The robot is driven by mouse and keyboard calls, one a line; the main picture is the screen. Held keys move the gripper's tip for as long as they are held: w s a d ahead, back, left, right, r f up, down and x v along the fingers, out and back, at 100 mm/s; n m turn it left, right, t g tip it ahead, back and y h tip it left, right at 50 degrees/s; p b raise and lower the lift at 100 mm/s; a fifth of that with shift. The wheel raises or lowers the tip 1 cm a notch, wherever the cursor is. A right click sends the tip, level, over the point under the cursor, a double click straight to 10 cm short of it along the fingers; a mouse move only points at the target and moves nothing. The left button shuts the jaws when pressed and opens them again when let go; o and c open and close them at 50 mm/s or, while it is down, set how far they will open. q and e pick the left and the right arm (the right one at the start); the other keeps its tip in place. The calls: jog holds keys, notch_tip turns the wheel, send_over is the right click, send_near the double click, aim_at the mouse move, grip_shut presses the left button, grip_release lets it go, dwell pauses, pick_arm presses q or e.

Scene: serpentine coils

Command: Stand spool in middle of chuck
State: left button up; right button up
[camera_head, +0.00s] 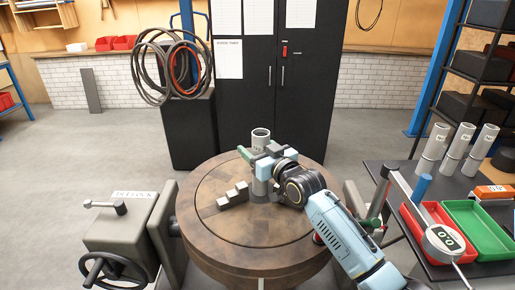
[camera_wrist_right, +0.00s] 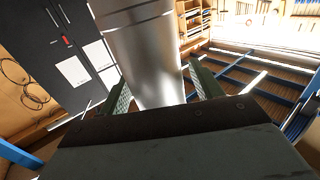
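The spool (camera_head: 260,186) is a grey metal cylinder, upright over the round brown chuck (camera_head: 262,232), near its middle. Whether its base touches the chuck face I cannot tell. A stepped grey jaw (camera_head: 233,195) stands on the chuck, left of the spool. My right gripper (camera_head: 260,157) reaches in from the right and has its green fingers on either side of the spool's upper part. In the right wrist view the spool (camera_wrist_right: 147,60) fills the gap between the two fingers (camera_wrist_right: 160,88). My left gripper is not in view.
Several similar cylinders (camera_head: 455,150) stand on the dark bench at right, near a red tray (camera_head: 432,248), a green tray (camera_head: 478,232) and a digital gauge (camera_head: 444,238). A grey unit with a handwheel (camera_head: 110,272) stands left of the chuck. Coils hang behind on a black stand (camera_head: 190,130).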

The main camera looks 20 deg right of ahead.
jog(key=shift+r, duration=0.2)
jog(key=v, duration=1.2)
dwell(0.9)
